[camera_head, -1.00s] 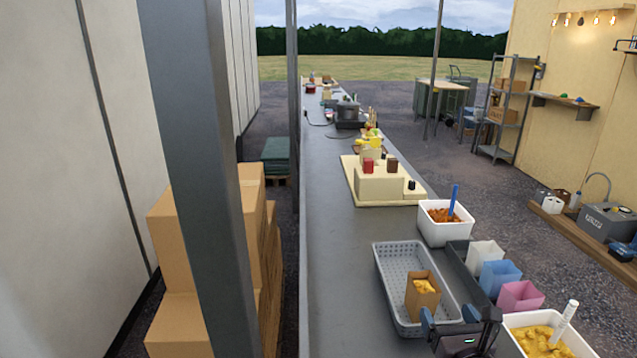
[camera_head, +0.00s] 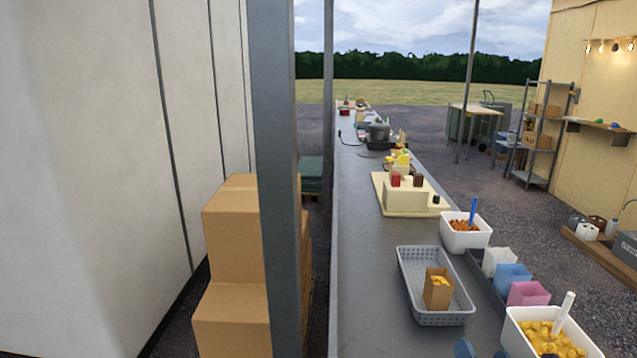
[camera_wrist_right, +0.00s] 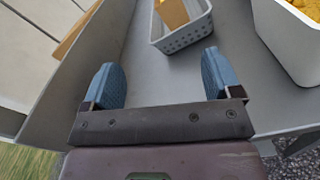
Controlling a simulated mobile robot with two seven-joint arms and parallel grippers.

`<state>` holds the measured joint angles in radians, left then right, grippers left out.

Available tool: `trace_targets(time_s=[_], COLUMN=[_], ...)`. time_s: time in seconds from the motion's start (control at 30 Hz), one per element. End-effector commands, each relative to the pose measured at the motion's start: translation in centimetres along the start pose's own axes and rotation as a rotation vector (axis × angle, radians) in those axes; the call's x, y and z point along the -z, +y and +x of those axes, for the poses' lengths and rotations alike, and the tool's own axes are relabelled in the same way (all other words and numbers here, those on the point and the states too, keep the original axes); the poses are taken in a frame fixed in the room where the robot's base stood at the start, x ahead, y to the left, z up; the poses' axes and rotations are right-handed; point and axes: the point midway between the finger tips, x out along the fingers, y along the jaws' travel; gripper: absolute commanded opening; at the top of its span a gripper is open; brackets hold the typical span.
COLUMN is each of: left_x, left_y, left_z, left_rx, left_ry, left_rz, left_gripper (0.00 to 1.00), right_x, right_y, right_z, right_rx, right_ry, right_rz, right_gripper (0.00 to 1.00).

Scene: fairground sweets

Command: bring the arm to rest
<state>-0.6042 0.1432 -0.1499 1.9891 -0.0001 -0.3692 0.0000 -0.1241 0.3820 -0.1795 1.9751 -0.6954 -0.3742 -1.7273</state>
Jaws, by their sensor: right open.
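My right gripper (camera_wrist_right: 157,85) is open and empty in the right wrist view, its two blue fingers wide apart over the grey counter (camera_wrist_right: 150,80). In the head view only the blue fingertips of my right gripper (camera_head: 480,351) show at the bottom edge. The grey basket (camera_head: 437,318) stands on the counter beyond the gripper, apart from it. A brown paper bag (camera_head: 438,290) with yellow pieces stands in the basket; both show in part in the wrist view. My left gripper is not in view.
Right of the basket stand white, blue (camera_head: 513,278) and pink (camera_head: 528,293) bags in a dark holder. A white tub of yellow pieces (camera_head: 545,340) is at the front right, a tub with a blue-handled tool (camera_head: 466,236) behind. A grey post (camera_head: 277,200) and cartons (camera_head: 240,240) are left.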

Motion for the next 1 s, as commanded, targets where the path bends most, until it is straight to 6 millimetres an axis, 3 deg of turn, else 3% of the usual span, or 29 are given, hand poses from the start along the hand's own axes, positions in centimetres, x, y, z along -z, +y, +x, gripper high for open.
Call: trace_targets(time_s=[0.13,0.3,0.57,0.87,1.0], left_x=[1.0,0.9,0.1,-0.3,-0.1], left_y=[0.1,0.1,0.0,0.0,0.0], left_z=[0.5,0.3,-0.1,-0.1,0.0], left_rx=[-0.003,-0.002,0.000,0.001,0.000], left_ry=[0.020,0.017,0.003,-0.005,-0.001], left_rz=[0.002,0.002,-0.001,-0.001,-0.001], left_gripper=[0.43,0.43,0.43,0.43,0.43], right_x=[0.3,1.1,4.2,9.5,12.8], right_y=[0.1,0.2,-0.4,-1.9,-2.9], right_z=[0.0,-0.3,-2.4,-7.4,-11.5], right_rx=[-0.001,0.011,0.108,0.339,0.497], right_ry=[0.021,0.055,0.116,0.116,0.062], right_rz=[0.302,0.720,1.404,2.160,2.453], right_gripper=[0.84,0.84,0.84,0.84,0.84])
